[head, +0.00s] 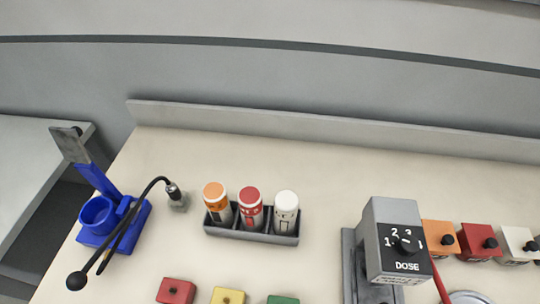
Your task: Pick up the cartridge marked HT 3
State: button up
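Three cylindrical cartridges stand upright side by side in a dark grey rack (252,236) near the middle of the table. The left one is an orange-topped cartridge (215,196), the middle one a red-topped cartridge (250,202), and the right one a white-topped cartridge (286,205). Dark marks show on their sides, but they are too small to read, so I cannot tell which is HT 3. Their lower ends are hidden by the rack. My gripper is not in view.
A blue lever device (117,222) and a black bent-neck item (150,186) stand left. A grey DOSE dial unit (394,240) stands right, beside orange (438,236), red (478,240) and white (517,243) knobbed blocks. Coloured blocks lie in front. The table behind the rack is clear, up to a raised ledge (300,122).

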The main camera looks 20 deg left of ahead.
aim_at(250, 200)
jog(key=k+j+u, duration=0.65)
jog(key=i+j+u, duration=0.15)
jog(key=u, duration=0.2)
